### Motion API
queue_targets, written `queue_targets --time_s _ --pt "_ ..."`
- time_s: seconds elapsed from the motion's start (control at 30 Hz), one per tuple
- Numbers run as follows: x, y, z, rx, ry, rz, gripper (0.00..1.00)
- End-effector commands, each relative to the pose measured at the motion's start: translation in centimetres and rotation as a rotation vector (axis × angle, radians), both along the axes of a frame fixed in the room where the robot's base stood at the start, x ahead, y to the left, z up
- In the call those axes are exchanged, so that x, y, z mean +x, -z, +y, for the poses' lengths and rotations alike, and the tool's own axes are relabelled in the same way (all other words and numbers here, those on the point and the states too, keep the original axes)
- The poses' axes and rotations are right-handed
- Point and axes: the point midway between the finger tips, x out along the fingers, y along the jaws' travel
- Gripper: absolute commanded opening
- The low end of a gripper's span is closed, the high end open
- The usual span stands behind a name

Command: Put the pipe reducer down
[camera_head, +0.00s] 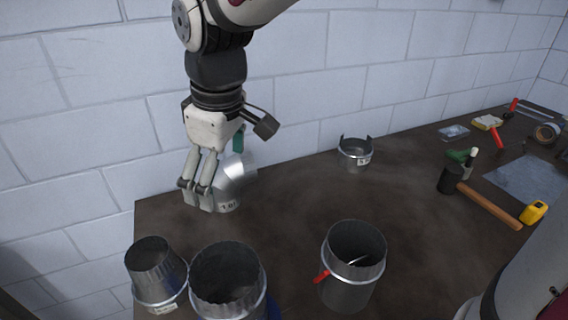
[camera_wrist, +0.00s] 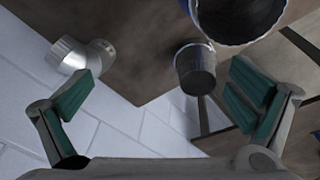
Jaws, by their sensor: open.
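The pipe reducer (camera_head: 157,272), a tapered grey metal piece with a dark open top, stands upright near the left edge of the dark brown table in the head view. It also shows beyond and between my spread fingers in the wrist view (camera_wrist: 195,70). My gripper (camera_head: 225,160) is open and empty, with green finger pads, above the table's back left part. It is apart from the reducer. A silver pipe elbow (camera_head: 236,178) stands just behind my fingers, partly hidden; I cannot tell whether they touch it.
A wide duct (camera_head: 228,280) stands right beside the reducer. A duct with a red-handled thing (camera_head: 353,270) stands at front centre, and a notched collar (camera_head: 355,154) near the wall. A hammer (camera_head: 485,203) and other tools lie on the right. The table's middle is clear.

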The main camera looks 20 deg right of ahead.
Motion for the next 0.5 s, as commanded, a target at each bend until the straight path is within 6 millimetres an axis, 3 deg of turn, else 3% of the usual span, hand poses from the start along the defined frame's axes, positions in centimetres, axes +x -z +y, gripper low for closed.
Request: queue_targets --time_s 0.03,0.2,0.3,0.5 --pt "-1.3 -1.1 -2.0 0.018 0.081 -0.025 1.00" --pt "-5.8 -2.8 -7.2 0.082 0.357 -0.089 1.00" --pt "-8.6 -3.1 -9.7 0.122 0.515 -0.127 1.00" --pt "-13.1 -2.7 -12.7 0.190 0.760 -0.191 1.00"
